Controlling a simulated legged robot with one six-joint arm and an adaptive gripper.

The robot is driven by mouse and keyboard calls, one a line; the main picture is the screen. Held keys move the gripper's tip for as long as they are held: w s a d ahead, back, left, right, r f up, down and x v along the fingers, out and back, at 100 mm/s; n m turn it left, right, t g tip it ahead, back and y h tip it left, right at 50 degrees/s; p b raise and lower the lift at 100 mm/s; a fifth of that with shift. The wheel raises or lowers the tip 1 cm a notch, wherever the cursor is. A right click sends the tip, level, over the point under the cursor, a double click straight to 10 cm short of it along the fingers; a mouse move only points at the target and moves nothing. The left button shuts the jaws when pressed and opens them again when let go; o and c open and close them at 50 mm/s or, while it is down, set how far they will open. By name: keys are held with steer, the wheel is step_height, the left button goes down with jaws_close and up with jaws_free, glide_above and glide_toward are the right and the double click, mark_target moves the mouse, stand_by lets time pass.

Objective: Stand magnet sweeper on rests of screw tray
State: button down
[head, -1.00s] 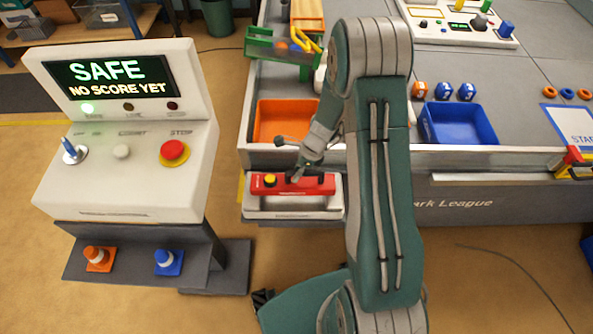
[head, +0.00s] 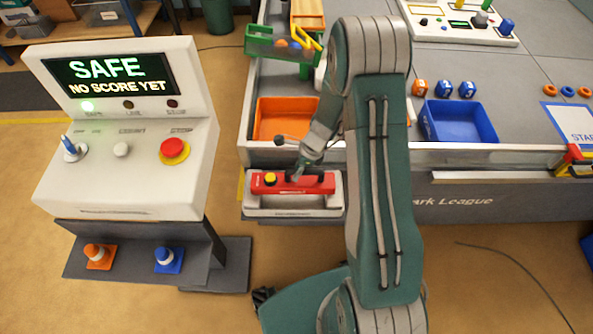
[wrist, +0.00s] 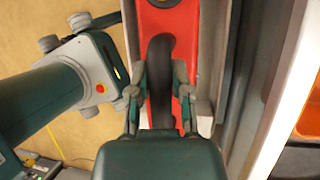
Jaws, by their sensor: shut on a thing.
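The magnet sweeper (head: 268,189) is a red bar with a yellow button and a black handle. It lies lengthwise over the pale screw tray (head: 292,213) at the front of the field table. In the wrist view the red sweeper (wrist: 172,20) runs up the picture, with the grey tray wall (wrist: 214,60) at its right. My gripper (head: 298,175) is at the sweeper's handle, and its fingers (wrist: 160,95) are shut on the black handle from both sides. Whether the sweeper touches the tray's rests is hidden.
An orange bin (head: 285,120) and a blue bin (head: 458,123) stand on the table beyond the tray. A white control console (head: 125,185) with a red stop button stands at the left. Floor shows between console and tray.

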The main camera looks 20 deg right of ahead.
steer(key=shift+f, duration=0.1)
steer(key=shift+c, duration=2.3)
jaws_free()
steer(key=s+v, duration=0.1)
steer(key=v, duration=1.1)
step_height(320, 180, up, 9)
steer(key=s+a+n+t+h, duration=0.1)
steer(key=s+a+n, duration=0.1)
steer(key=n, duration=0.3)
steer(key=s+a+r+n+t+h, duration=0.2)
steer(key=s+r+n, duration=0.6)
steer(key=s, duration=0.1)
steer(key=s+a+r+n+t+h, duration=0.2)
steer(key=s+r+n+t, duration=0.1)
steer(key=s+r+n, duration=0.4)
steer(key=shift+s+r+n, duration=0.35)
steer(key=shift+s+n, duration=0.65)
steer(key=shift+s, duration=0.1)
